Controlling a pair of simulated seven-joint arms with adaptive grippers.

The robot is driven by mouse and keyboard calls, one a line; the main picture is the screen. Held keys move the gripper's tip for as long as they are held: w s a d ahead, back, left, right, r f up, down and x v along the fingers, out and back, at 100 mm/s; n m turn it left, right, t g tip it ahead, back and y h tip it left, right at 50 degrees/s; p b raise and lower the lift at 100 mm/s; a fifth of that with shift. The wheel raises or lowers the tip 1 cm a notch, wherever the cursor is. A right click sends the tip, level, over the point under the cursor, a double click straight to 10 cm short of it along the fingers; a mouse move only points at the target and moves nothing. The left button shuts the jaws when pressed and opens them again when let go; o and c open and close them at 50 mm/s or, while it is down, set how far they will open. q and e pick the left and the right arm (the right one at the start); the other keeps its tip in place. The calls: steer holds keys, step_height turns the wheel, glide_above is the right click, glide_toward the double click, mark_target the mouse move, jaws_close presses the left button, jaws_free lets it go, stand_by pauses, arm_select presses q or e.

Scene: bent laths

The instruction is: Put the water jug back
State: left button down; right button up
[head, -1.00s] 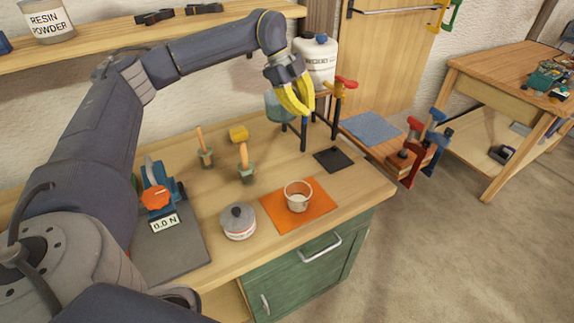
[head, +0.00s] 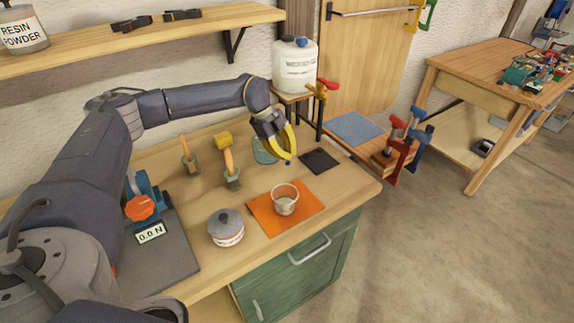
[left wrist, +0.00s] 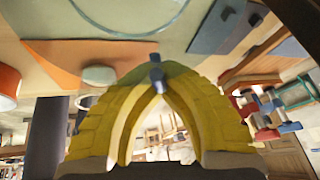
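The water jug appears to be the small blue-green glass vessel (head: 263,152), low over the bench, left of and partly behind my left gripper. Its round clear rim (left wrist: 118,33) shows at the top of the left wrist view. My left gripper (head: 288,158) has yellow fingers curved together, their tips (left wrist: 155,76) meeting beside the jug. They appear shut on its handle side, though the grip itself is partly hidden. I cannot tell whether the jug's base touches the bench. My right gripper is not in view.
A dark square pad (head: 319,161) lies bare right of my left gripper. A white container (head: 295,67) with a red-handled tap (head: 322,88) stands behind.

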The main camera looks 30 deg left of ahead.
mark_target(287, 164)
arm_select(q)
steer(key=shift+f, duration=2.25)
steer(key=c, duration=2.1)
jaws_free()
steer(key=shift+f, duration=0.1)
steer(key=shift+c, duration=0.2)
steer(key=o, duration=0.5)
steer(key=shift+o, duration=0.2)
steer(key=v, duration=1.2)
